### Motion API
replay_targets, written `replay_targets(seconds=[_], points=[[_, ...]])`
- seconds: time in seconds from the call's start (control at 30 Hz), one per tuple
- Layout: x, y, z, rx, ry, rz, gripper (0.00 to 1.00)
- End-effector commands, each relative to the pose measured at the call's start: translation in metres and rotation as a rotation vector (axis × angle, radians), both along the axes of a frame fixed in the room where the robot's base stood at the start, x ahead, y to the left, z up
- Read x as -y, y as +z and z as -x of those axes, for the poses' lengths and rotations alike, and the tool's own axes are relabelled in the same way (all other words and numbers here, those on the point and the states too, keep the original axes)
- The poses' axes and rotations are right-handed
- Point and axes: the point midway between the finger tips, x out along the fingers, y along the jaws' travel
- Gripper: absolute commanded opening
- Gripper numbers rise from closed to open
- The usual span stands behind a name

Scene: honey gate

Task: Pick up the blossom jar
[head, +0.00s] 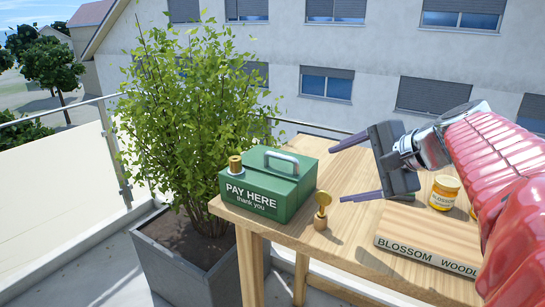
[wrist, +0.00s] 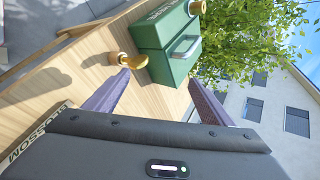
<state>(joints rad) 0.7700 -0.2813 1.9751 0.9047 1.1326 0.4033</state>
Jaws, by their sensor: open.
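The blossom jar (head: 444,192) is a small jar of yellow honey with a pale lid and a label reading "BLOSSOM". It stands upright on the wooden table (head: 290,222), behind the sign, in the head view. My gripper (head: 345,170) is open and empty above the table, left of the jar and apart from it. Its two purple-grey fingers point left towards the green box. In the wrist view the fingers of my gripper (wrist: 150,95) are spread wide with nothing between them nearby. The jar is not visible in the wrist view.
A green "PAY HERE" cash box (head: 270,185) stands at the table's left end. A brass bell-like piece (head: 322,206) stands beside it. A wooden sign (head: 425,240) reads "BLOSSOM WOODL...". Another jar (head: 473,212) is partly hidden by my arm. A potted shrub (head: 190,120) stands left.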

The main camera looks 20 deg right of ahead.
Motion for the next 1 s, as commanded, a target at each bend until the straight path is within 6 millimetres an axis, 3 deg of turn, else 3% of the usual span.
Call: replay_targets(seconds=[0.13,0.3,0.47,0.6,0.8,1.0], points=[[0.045,-0.001,-0.018,0.082,-0.289,-0.218,0.76],[0.109,-0.007,-0.022,0.179,-0.635,-0.490,0.76],[0.174,-0.024,-0.004,0.271,-0.970,-0.760,0.76],[0.228,-0.049,0.027,0.358,-1.258,-0.992,0.76],[0.269,-0.080,0.068,0.447,-1.523,-1.206,0.76],[0.276,-0.086,0.077,0.467,-1.574,-1.248,0.76]])
